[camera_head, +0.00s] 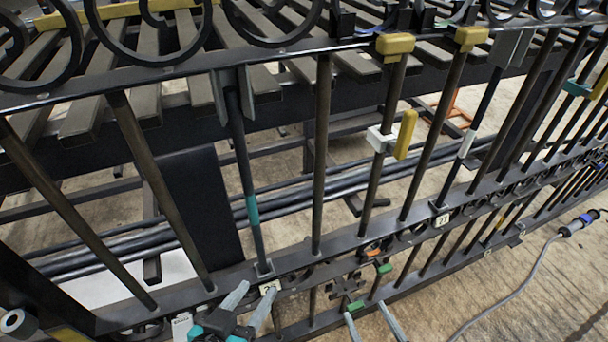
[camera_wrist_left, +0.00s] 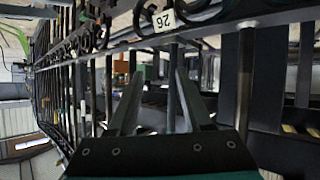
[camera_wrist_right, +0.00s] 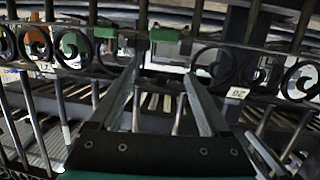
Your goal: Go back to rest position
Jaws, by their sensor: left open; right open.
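My left gripper (camera_head: 248,308) is at the bottom of the head view, low in front of the gate's lower rail. Its two fingers (camera_wrist_left: 158,100) are apart with nothing held; a gate bar shows beyond them in the left wrist view. My right gripper (camera_head: 374,322) is at the bottom edge, right of the left one. Its fingers (camera_wrist_right: 162,95) are also apart and empty, facing the gate. The black scroll gate (camera_head: 230,60) spans the head view, with upright bars and scrollwork along its rails. A number tag (camera_head: 270,287) sits on the lower rail near my left gripper.
Yellow blocks (camera_head: 396,44) cap some bars, and a white-and-yellow clamp (camera_head: 388,140) sits on one bar. Green pieces (camera_head: 384,268) are on the lower rail near my right gripper.

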